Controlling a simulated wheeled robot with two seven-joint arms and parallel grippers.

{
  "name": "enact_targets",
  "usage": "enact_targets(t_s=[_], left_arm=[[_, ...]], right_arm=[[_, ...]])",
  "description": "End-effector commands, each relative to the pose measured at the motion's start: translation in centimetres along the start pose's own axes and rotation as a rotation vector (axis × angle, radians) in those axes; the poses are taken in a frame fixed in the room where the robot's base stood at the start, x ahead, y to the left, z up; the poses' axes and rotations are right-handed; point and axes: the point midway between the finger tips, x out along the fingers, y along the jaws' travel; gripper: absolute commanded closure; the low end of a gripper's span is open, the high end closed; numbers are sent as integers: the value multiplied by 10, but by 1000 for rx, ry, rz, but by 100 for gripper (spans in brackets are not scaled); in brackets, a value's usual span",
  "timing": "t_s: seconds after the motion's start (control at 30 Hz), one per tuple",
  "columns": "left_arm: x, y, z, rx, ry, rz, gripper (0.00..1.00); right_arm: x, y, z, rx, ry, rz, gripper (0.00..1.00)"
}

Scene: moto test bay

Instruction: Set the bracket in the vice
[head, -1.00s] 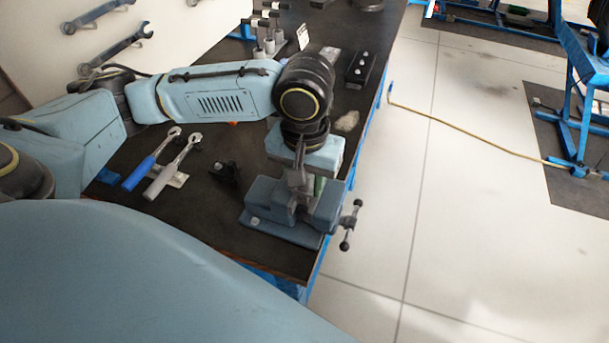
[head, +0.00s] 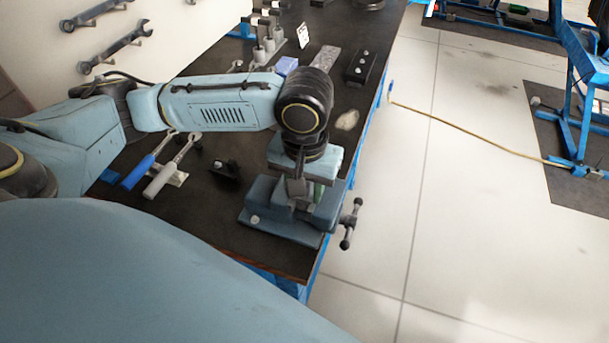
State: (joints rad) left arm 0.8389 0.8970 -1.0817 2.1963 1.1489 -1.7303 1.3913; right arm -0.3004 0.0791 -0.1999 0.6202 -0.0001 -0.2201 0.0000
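The blue-grey vice (head: 268,222) is fixed near the front right corner of the dark bench, its bar handle (head: 350,224) sticking out to the right. My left gripper (head: 299,200) points down right over the vice, with its grey fingertips at the jaws. A small green piece (head: 319,190) shows beneath the gripper's body, between it and the vice; it may be part of the bracket, but most of it is hidden. I cannot make out whether the fingers are closed on it, or whether it touches the jaws. My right gripper is out of view.
A small black part (head: 227,171) lies left of the vice. Further left are a blue-handled tool (head: 140,171) and a grey-handled tool (head: 162,178). A black block with knobs (head: 361,65) and a blue block (head: 287,66) are further back. Floor lies right of the bench edge.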

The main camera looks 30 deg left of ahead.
Motion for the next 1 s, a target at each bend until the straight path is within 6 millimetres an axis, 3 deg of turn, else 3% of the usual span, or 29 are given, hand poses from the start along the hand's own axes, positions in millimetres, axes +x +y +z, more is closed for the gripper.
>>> enact_targets(t_s=[0.03,0.07,0.23,0.5,0.63,1.0], left_arm=[[1,0,0,0,0,0,93],[1,0,0,0,1,1,61],[1,0,0,0,1,1,39],[1,0,0,0,0,0,39],[-9,1,-1,0,3,3,39],[-87,0,-1,2,5,2,39]], right_arm=[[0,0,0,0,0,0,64],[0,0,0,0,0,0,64],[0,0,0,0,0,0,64],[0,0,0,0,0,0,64],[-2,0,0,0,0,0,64],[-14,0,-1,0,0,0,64]])
